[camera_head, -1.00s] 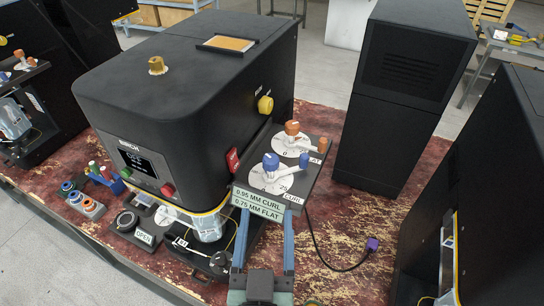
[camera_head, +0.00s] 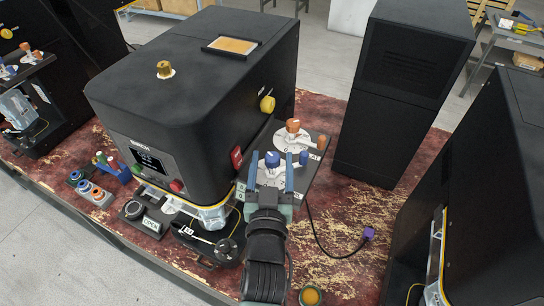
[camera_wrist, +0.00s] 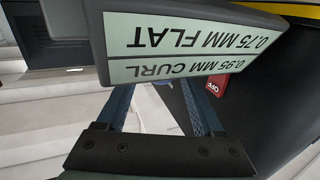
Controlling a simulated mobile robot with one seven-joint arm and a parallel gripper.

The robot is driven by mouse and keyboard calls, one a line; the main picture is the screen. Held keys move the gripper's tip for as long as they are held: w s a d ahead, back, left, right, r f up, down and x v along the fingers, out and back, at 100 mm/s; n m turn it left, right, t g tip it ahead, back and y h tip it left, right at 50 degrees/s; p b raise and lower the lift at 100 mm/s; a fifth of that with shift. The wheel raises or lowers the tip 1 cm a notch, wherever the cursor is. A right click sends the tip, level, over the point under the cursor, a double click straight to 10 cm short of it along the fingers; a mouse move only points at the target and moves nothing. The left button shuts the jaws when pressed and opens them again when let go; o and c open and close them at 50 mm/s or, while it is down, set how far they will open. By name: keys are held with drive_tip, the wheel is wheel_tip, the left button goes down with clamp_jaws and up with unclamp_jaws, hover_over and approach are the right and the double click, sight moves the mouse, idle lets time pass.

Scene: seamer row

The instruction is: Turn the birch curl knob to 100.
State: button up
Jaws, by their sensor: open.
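The blue curl knob (camera_head: 271,160) sits on a white dial on the panel at the right side of the black machine marked BIRCH (camera_head: 190,75). My gripper (camera_head: 271,170) is open, its two blue fingers on either side of the blue knob in the head view; I cannot tell whether they touch it. The dial's lower part and its numbers are mostly hidden by my gripper. The orange flat knob (camera_head: 293,126) stands on its own dial just behind. In the wrist view the fingers (camera_wrist: 160,100) are spread below an upside-down label plate (camera_wrist: 190,45) reading 0.75 MM FLAT and 0.95 MM CURL.
A red button box (camera_head: 237,157) and a yellow knob (camera_head: 267,104) are on the machine's side. A tall black cabinet (camera_head: 400,90) stands to the right. A cable with a purple plug (camera_head: 368,234) lies on the worn red tabletop (camera_head: 340,215).

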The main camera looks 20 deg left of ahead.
drive_tip(key=shift+w, duration=0.15)
clamp_jaws()
drive_tip(key=shift+f+b, duration=0.25)
drive_tip(key=shift+b, duration=0.95)
drive_tip(key=b, duration=0.2)
drive_tip(key=shift+w+d+y+b, duration=0.1)
drive_tip(key=shift+d+y+b, duration=0.05)
drive_tip(key=shift+y+b, duration=0.2)
drive_tip(key=n+g+y+b, duration=0.1)
drive_tip(key=b, duration=0.5)
drive_tip(key=shift+d+n+y, duration=0.15)
drive_tip(key=shift+n+y, duration=0.1)
drive_tip(key=shift+n, duration=0.05)
drive_tip(key=n+g+y+b, duration=0.1)
drive_tip(key=n+y+b, duration=0.1)
drive_tip(key=b, duration=0.3)
drive_tip(key=shift+w+d+g+y, duration=0.1)
drive_tip(key=shift+g+y, duration=0.2)
drive_tip(key=shift+g, duration=0.1)
drive_tip(key=shift+r+n+g+y+b, duration=0.25)
drive_tip(key=shift+n+g+y+b, duration=0.3)
drive_tip(key=shift+y, duration=0.25)
